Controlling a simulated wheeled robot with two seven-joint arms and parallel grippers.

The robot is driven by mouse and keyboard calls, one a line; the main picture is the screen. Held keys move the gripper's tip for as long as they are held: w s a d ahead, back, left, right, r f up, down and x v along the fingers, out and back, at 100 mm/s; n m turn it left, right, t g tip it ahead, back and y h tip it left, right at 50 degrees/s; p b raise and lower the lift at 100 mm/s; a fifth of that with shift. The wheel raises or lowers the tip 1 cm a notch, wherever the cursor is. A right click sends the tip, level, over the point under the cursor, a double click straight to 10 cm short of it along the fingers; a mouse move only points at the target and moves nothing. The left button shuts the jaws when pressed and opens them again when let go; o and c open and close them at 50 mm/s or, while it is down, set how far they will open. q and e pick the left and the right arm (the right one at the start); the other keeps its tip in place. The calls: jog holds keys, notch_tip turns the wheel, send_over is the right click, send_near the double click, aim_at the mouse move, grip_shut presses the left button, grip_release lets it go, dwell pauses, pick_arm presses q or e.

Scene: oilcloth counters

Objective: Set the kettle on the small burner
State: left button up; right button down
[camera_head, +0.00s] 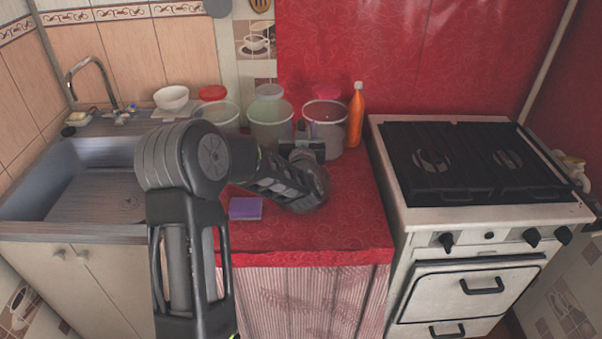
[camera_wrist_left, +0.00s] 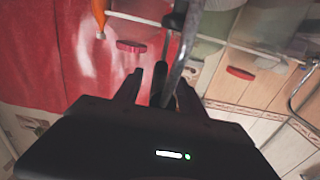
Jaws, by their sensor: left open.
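The stove (camera_head: 475,214) stands at the right, with a larger-looking left burner (camera_head: 432,160) and a smaller-looking right burner (camera_head: 507,159) under dark grates. No pot or kettle is on it. I cannot make out a kettle in either view. My left gripper (camera_head: 303,148) is open at the back of the red counter, in front of the clear buckets. In the left wrist view its fingers (camera_wrist_left: 160,85) are spread, and a grey metallic bar (camera_wrist_left: 186,45) passes close to them; I cannot tell what it belongs to. My right gripper is not in view.
Clear buckets (camera_head: 270,122), red lids (camera_head: 212,92) and an orange bottle (camera_head: 356,115) line the back of the red counter (camera_head: 345,215). A purple sponge (camera_head: 245,208) lies in front. A sink (camera_head: 95,185) and white bowl (camera_head: 171,98) are left. The counter's right front is clear.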

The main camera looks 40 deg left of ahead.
pick_arm(q)
jog(key=shift+c, duration=0.6)
grip_shut()
dwell(1.1)
jog(key=shift+r, duration=0.15)
